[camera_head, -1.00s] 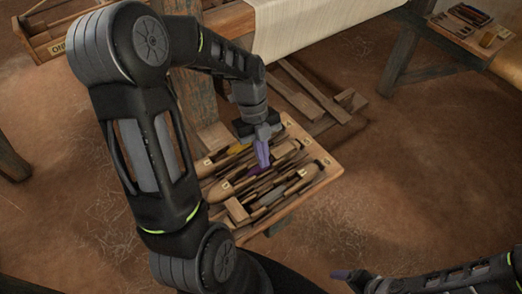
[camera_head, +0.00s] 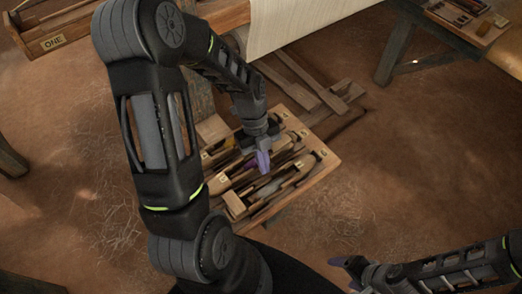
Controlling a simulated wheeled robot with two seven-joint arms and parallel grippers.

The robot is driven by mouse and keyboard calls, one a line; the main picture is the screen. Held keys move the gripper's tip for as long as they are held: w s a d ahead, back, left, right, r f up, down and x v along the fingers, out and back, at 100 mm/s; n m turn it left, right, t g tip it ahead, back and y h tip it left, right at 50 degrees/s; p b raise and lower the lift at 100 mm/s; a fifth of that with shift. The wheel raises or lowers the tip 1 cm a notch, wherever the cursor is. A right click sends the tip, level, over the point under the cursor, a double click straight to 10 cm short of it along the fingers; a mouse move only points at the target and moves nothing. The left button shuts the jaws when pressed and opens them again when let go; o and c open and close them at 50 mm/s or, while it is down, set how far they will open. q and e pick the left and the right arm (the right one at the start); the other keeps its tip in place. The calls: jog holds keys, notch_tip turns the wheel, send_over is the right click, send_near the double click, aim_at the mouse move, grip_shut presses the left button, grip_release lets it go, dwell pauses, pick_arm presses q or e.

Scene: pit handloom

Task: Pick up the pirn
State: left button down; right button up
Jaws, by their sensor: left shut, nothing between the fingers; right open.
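A wooden tray (camera_head: 322,168) below the loom holds several slim wooden shuttles and dark rods packed side by side. I cannot tell which of these small pieces is the pirn; the arm and gripper cover part of the tray. My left gripper (camera_head: 263,162), with purple fingertips, points down over the middle of the tray. It is shut with nothing visible in it. I cannot tell whether its tips touch the pieces below. My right gripper (camera_head: 345,262) is open and empty at the lower right, well away from the tray.
White cloth (camera_head: 300,22) on the loom hangs behind the tray. Loose wooden slats (camera_head: 297,80) lie beyond the tray. A box marked ONE (camera_head: 60,38) is at the upper left, and a small tool board (camera_head: 468,18) at the upper right. The brown floor right of the tray is clear.

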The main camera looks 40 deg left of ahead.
aim_at(267, 182)
pick_arm(q)
jog(key=x, duration=0.3)
jog(key=shift+s+d+f, duration=0.15)
jog(key=shift+f, duration=0.15)
jog(key=a, duration=0.1)
jog(key=w+a+p, duration=0.1)
jog(key=shift+w+a+r, duration=0.15)
jog(key=shift+w+a, duration=0.05)
jog(key=shift+a, duration=0.1)
jog(key=shift+w+a+p, duration=0.25)
jog(key=shift+a+p, duration=0.05)
jog(key=shift+a, duration=0.3)
jog(key=shift+w+a+f+b, duration=0.15)
jog(key=shift+w+a+b, duration=0.05)
jog(key=shift+a+b, duration=0.2)
jog(key=shift+w+a+f+b, duration=0.2)
jog(key=shift+a+b, duration=0.15)
jog(key=shift+w+a+r, duration=0.1)
jog(key=shift+w+a, duration=0.05)
jog(key=shift+a, duration=0.15)
jog(key=shift+a+r, duration=0.1)
jog(key=shift+r, duration=0.1)
